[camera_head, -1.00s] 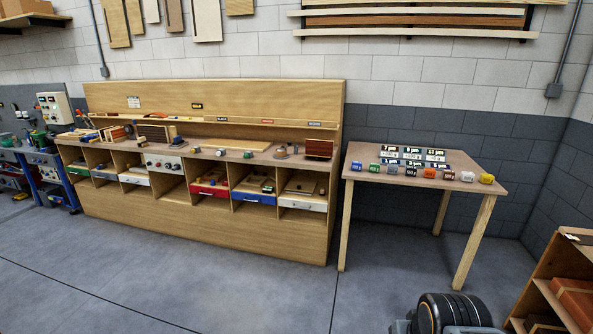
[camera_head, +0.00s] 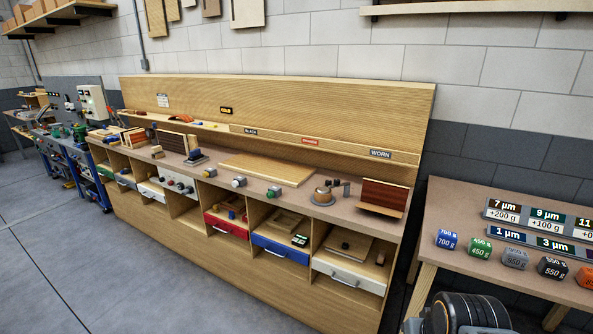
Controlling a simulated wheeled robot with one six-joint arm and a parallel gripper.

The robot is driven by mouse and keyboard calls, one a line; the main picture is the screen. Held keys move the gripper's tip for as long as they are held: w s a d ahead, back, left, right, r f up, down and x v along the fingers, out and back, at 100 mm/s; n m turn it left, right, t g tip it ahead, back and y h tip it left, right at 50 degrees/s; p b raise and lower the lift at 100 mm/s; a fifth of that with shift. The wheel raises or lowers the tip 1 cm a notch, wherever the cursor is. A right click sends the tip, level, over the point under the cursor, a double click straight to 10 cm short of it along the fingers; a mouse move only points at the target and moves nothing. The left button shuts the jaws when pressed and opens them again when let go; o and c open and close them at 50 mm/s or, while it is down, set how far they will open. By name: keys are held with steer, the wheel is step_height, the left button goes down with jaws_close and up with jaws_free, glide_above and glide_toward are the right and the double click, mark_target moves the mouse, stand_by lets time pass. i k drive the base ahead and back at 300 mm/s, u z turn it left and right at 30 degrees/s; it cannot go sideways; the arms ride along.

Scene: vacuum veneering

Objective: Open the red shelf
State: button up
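The red shelf (camera_head: 226,225) is a red-fronted drawer with a light handle, low in the wooden workbench. It sits in a compartment left of the blue drawer, and its front looks flush with its neighbours. Small items lie in the compartment above the red front. My gripper is not clearly seen; only a dark rounded part and grey piece, which may be mine, show at the bottom right.
The blue drawer (camera_head: 281,250) and a white drawer (camera_head: 348,275) are to its right. The workbench top (camera_head: 225,183) carries boards, knobs and tools. A table (camera_head: 450,205) with labelled weights stands at the right. Grey floor (camera_head: 130,270) in front of the bench is clear.

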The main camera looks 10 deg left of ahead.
mark_target(238, 227)
steer(key=u, duration=0.45)
steer(key=i, duration=1.65)
steer(key=u, duration=1.8)
steer(key=i, duration=1.5)
steer(key=u, duration=0.75)
